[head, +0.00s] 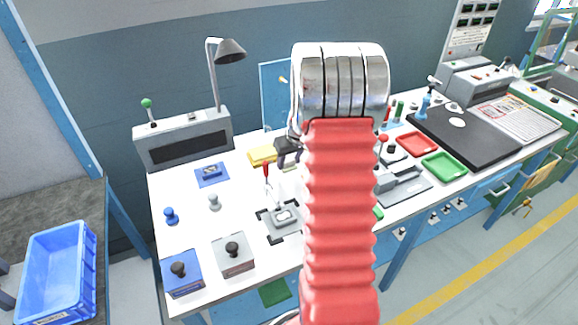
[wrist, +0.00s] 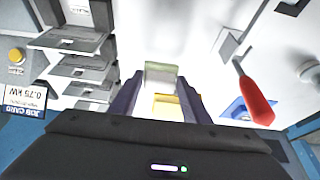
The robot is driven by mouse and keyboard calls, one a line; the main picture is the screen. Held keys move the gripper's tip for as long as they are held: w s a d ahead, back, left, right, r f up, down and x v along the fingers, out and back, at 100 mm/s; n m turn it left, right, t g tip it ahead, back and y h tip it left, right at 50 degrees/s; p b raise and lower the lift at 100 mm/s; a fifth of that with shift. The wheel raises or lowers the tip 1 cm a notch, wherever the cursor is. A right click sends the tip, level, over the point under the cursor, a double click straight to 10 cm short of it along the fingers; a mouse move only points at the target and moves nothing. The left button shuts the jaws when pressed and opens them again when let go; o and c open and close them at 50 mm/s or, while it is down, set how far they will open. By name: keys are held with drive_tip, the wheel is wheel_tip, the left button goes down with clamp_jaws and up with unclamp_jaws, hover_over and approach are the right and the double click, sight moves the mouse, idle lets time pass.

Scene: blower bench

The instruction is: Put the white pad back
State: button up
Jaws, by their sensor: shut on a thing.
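A pale, off-white pad (wrist: 161,73) sits between my gripper's two dark fingers (wrist: 160,92) in the wrist view, and the gripper is shut on it. In the head view my gripper (head: 288,150) is over the back middle of the white bench, partly hidden by my arm. A bit of the pale pad (head: 290,167) shows just below the fingers. A yellow block (head: 262,156) is just left of the gripper. Yellow (wrist: 167,104) also shows between the fingers in the wrist view. I cannot tell whether the pad touches the bench.
A red-handled tool (head: 266,171) stands near the gripper, above a grey fixture (head: 283,217) with black corner marks. A blue plate (head: 212,174), a grey peg (head: 214,202) and a blue peg (head: 170,215) are left. Red (head: 417,144) and green (head: 445,166) trays are right. The front-left bench has free room.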

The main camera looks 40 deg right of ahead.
drive_tip(key=shift+f, duration=1.15)
drive_tip(key=o, duration=1)
drive_tip(key=v, duration=1.2)
drive_tip(key=shift+a, duration=0.1)
drive_tip(key=shift+r, duration=0.1)
